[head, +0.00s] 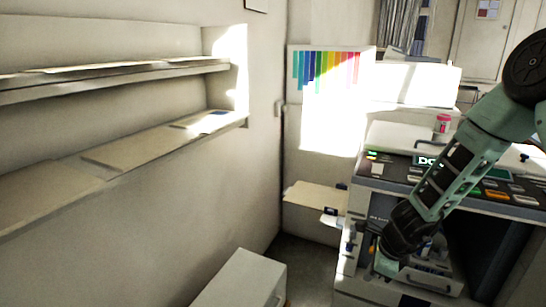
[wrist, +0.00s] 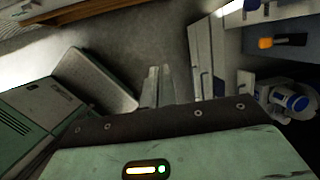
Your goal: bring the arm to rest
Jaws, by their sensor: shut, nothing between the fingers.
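My green and black arm (head: 460,165) comes in from the right in the head view and reaches down in front of a large copier-like machine (head: 375,185). Its end hangs low by the machine's front, and the fingertips are hard to make out there. In the wrist view my gripper (wrist: 160,85) shows its two pale fingers close together, shut and empty. They point over grey floor, apart from anything I can see.
A pale box-like cabinet (head: 245,280) stands at the bottom middle. Wall shelves (head: 120,150) with flat sheets run along the left. A side tray (head: 315,195) juts from the machine. A pink-red jar (head: 442,123) stands on top. Grey floor (wrist: 145,45) is open beyond my fingers.

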